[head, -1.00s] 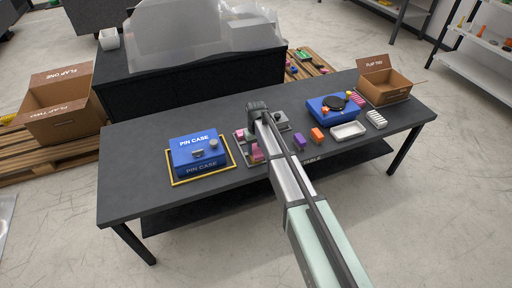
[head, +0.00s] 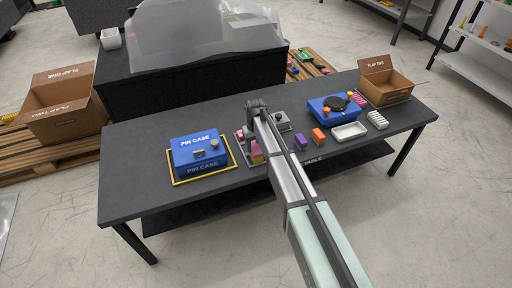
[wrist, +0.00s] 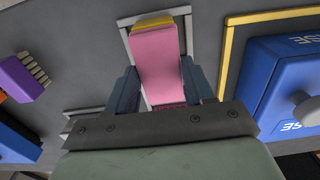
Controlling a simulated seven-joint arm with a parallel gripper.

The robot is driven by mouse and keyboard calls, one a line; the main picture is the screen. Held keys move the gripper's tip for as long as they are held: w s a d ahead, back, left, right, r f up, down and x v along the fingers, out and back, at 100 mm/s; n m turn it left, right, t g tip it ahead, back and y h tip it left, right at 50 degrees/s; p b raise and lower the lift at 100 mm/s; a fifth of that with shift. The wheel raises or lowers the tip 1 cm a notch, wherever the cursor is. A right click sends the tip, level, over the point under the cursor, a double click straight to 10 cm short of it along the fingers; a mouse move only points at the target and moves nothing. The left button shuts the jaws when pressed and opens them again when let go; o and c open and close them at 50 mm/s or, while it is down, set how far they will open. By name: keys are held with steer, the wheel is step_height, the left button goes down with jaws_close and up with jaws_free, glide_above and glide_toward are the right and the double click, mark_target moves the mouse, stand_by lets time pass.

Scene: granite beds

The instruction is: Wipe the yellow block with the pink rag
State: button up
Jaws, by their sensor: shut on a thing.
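The pink rag (wrist: 156,60) fills the space between the fingers of my gripper (wrist: 157,85) in the wrist view, and the gripper is shut on it. A strip of the yellow block (wrist: 152,22) shows at the rag's far edge; the rag hides the rest from this side. In the head view the yellow block (head: 258,159) shows just left of my arm, with a bit of the pink rag (head: 255,148) against it. The wrist of my gripper covers much of this spot in the head view. The block sits in a light grey frame (wrist: 124,22).
A blue pin case (head: 198,153) in a yellow outline stands left of my gripper. The table's left end is clear.

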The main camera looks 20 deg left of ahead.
steer(key=shift+s+d+f, duration=0.2)
steer(key=shift+s+d, duration=0.75)
steer(key=shift+w+a, duration=0.95)
steer(key=shift+s+d, duration=0.95)
